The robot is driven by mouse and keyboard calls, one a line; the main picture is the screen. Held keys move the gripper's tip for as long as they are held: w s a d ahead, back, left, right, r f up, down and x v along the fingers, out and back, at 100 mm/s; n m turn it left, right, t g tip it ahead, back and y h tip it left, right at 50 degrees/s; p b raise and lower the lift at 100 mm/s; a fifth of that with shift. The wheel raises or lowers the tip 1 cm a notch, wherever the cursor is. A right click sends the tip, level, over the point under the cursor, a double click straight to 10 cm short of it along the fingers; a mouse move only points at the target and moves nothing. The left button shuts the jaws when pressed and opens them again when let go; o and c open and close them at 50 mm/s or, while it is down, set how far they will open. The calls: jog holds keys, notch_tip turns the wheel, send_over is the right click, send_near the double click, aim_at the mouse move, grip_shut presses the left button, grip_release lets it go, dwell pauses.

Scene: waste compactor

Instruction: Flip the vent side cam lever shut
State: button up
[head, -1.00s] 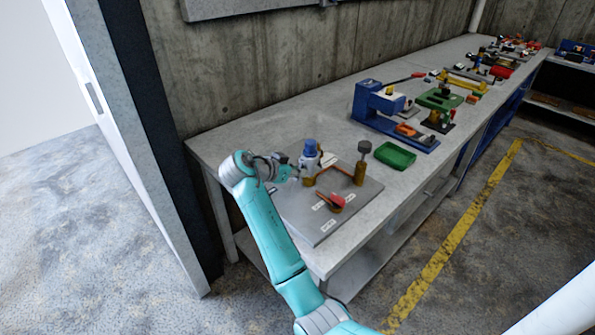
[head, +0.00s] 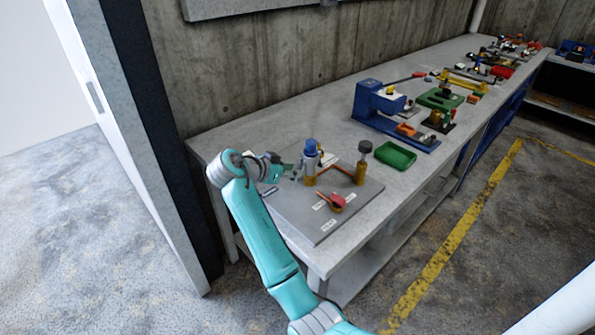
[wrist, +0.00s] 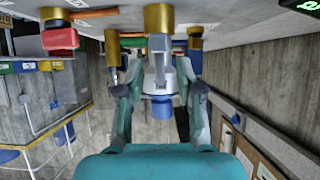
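A grey board (head: 318,232) on the bench carries the labelled fittings; the labels are too small to read. A blue-capped post (head: 311,147) with a pale collar and brass lower part stands upright near its back. A red-topped lever (head: 337,201) on a brass pivot lies at the front; it also shows in the wrist view (wrist: 60,39). I cannot tell which fitting is the vent side lever. My gripper (head: 292,172) is just left of the blue-capped post. In the wrist view my gripper (wrist: 160,72) has its fingers apart, with the post (wrist: 158,18) showing between them; contact is unclear.
A brass post with a dark knob (head: 363,148) stands at the board's right, with a brown bar (head: 336,168) left of it. A green tray (head: 396,155) and a blue press (head: 372,105) sit farther right. The bench's left end (head: 225,140) is clear.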

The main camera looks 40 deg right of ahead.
jog(key=v, duration=0.8)
jog(key=shift+a+r, duration=0.2)
jog(key=shift+a, duration=0.15)
jog(key=shift+c, duration=0.4)
